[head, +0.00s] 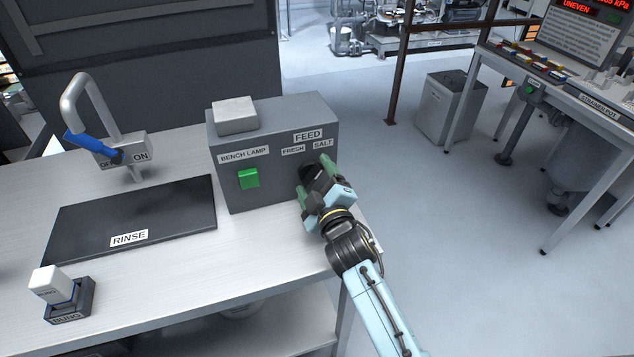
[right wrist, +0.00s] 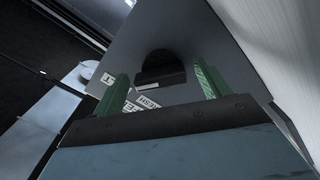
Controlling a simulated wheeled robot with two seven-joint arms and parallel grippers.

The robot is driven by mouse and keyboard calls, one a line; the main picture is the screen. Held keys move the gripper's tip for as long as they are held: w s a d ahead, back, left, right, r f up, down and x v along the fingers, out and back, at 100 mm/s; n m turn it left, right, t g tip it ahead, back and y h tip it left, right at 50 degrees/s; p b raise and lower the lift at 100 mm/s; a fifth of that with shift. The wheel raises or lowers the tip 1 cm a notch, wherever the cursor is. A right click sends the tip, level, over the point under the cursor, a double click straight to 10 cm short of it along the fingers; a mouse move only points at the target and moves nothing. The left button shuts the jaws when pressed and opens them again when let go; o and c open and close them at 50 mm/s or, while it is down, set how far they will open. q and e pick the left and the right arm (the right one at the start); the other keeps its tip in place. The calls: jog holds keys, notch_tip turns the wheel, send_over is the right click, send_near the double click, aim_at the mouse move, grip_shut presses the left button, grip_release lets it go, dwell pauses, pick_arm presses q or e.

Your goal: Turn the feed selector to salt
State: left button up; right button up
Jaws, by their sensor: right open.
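The feed selector (right wrist: 160,66) is a black knob on the front of a grey control box (head: 228,150), below the FRESH (head: 292,150) and SALT (head: 323,144) labels. In the head view my right gripper (head: 312,180) is at the box front and covers most of the knob. In the right wrist view its two green fingers are apart, with the knob between and just beyond their tips. I see no clear contact. A pale line shows on the knob's lower edge, but I cannot tell which label it points to. My left gripper is not in view.
A green BENCH LAMP switch (head: 248,178) is left of the selector on the same box. A tap with a blue lever (head: 88,144), a dark RINSE mat (head: 150,215) and a white block in a holder (head: 70,300) are further left.

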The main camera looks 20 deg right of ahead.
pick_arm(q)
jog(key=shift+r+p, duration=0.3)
pick_arm(e)
jog(key=s, duration=1.3)
jog(key=shift+s+d, duration=0.2)
jog(key=shift+d, duration=0.05)
jog(key=shift+f, duration=0.1)
